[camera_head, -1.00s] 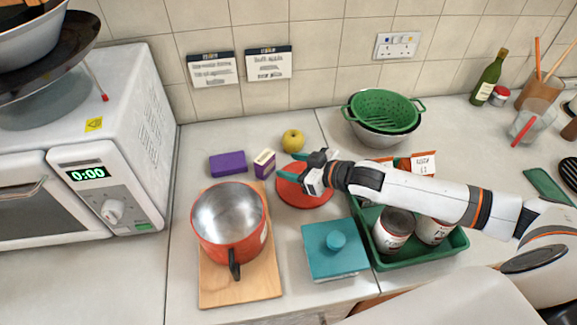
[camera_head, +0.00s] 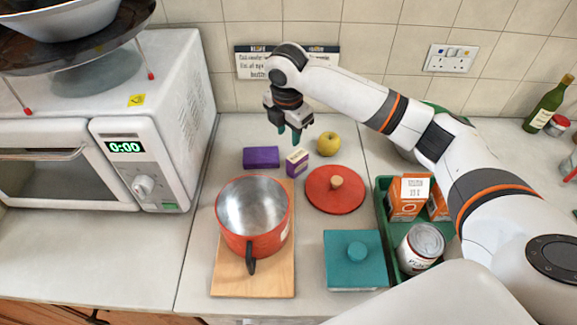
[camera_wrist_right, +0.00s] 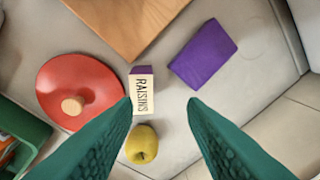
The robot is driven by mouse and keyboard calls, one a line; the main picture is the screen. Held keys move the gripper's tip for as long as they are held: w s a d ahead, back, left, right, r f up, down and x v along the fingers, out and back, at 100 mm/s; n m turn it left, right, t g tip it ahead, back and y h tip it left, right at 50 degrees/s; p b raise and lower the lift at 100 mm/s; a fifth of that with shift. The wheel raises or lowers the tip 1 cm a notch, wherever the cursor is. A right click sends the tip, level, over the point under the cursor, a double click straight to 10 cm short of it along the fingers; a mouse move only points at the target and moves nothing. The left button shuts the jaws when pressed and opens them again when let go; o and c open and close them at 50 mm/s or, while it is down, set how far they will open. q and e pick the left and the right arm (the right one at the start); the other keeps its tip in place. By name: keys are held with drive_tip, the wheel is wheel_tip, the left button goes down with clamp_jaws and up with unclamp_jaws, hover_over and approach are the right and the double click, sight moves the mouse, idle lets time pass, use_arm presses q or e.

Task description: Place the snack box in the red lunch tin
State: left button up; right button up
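The snack box is a small purple and cream carton marked RAISINS (camera_head: 297,163), standing on the counter; it also shows in the right wrist view (camera_wrist_right: 143,90). The red round tin (camera_head: 254,243), open and empty, looks like a pot with a dark handle and stands on a wooden board. A red round lid (camera_head: 335,196) with a wooden knob lies on the counter to its right. My right gripper (camera_head: 289,138) hangs above and behind the raisins box, pointing down. In the right wrist view its green fingers (camera_wrist_right: 162,100) are apart, with nothing between them. My left gripper is out of view.
A purple block (camera_head: 261,157) lies left of the box, and a yellow apple (camera_head: 328,143) right of it. A teal lidded box (camera_head: 340,277) and a green tray (camera_head: 383,215) with cartons and a can stand right. The microwave (camera_head: 160,110) bounds the left.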

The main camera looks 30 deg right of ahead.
sight(297, 155)
drive_tip(key=shift+s+r+g, duration=0.2)
drive_tip(key=shift+g, duration=0.2)
drive_tip(key=shift+s+d, duration=0.1)
drive_tip(key=f+p, duration=0.1)
drive_tip(key=f, duration=0.2)
drive_tip(key=d+f, duration=0.1)
drive_tip(key=f, duration=0.2)
drive_tip(key=shift+d+f+p, duration=0.15)
drive_tip(key=shift+f+p, duration=0.05)
drive_tip(key=shift+p, duration=0.15)
drive_tip(key=f+p, duration=0.1)
drive_tip(key=f, duration=0.1)
drive_tip(key=d+f, duration=0.1)
drive_tip(key=f, duration=0.1)
drive_tip(key=shift+s+f+p, duration=0.15)
drive_tip(key=shift+p, duration=0.2)
drive_tip(key=shift+f, duration=0.4)
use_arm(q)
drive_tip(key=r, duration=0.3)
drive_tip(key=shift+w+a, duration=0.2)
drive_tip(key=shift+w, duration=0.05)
use_arm(e)
drive_tip(key=c, duration=0.8)
